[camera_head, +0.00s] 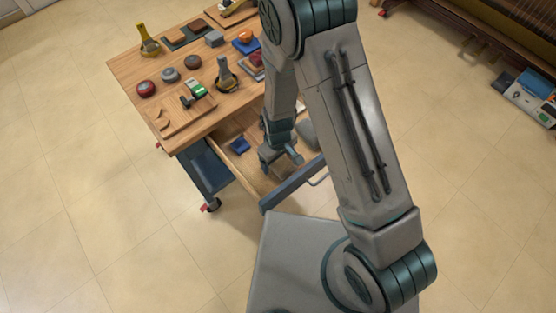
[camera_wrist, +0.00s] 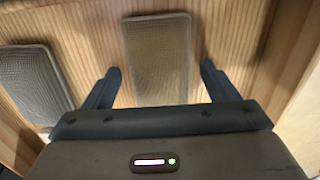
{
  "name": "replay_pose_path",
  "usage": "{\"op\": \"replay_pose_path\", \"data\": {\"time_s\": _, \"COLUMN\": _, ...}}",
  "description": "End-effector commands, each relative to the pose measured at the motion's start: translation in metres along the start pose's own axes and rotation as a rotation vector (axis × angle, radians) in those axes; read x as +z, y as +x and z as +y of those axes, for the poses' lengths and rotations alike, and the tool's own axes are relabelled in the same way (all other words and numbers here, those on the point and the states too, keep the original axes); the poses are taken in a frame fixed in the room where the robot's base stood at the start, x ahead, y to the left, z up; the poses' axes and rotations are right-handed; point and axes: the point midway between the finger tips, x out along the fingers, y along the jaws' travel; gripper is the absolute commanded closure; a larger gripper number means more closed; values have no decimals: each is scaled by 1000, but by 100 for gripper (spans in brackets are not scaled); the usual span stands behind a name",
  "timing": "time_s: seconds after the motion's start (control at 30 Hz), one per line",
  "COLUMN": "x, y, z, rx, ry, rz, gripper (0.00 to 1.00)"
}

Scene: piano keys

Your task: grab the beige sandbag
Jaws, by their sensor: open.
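The beige sandbag (camera_wrist: 158,60) is a flat rectangle with a woven-looking surface, lying on the wooden floor of an open drawer (camera_head: 229,158). In the wrist view, my gripper (camera_wrist: 159,70) is open, with one finger on each side of the sandbag and a visible gap to each. I cannot tell how high the fingertips are above it. The gripper base hides the sandbag's near end. In the head view, my gripper (camera_head: 279,163) reaches down into the drawer, and I cannot make out the beige sandbag there.
A greyish bag (camera_wrist: 36,84) lies left of the beige one in the wrist view. A blue object (camera_head: 239,146) lies in the drawer's left part. Drawer walls stand close around. The workbench top (camera_head: 135,75) holds several tools and round objects.

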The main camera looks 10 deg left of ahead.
Motion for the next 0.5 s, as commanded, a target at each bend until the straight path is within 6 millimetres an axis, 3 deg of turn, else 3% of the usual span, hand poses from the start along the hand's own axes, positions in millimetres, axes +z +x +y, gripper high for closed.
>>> {"op": "replay_pose_path", "data": {"time_s": 0.13, "x": 0, "y": 0, "z": 0, "rx": 0, "ry": 0, "rz": 0, "gripper": 20}}
{"op": "replay_pose_path", "data": {"time_s": 0.33, "x": 0, "y": -1, "z": 0, "rx": 0, "ry": 0, "rz": 0, "gripper": 75}}
{"op": "replay_pose_path", "data": {"time_s": 0.5, "x": 0, "y": -1, "z": 0, "rx": 0, "ry": 0, "rz": 1, "gripper": 79}}
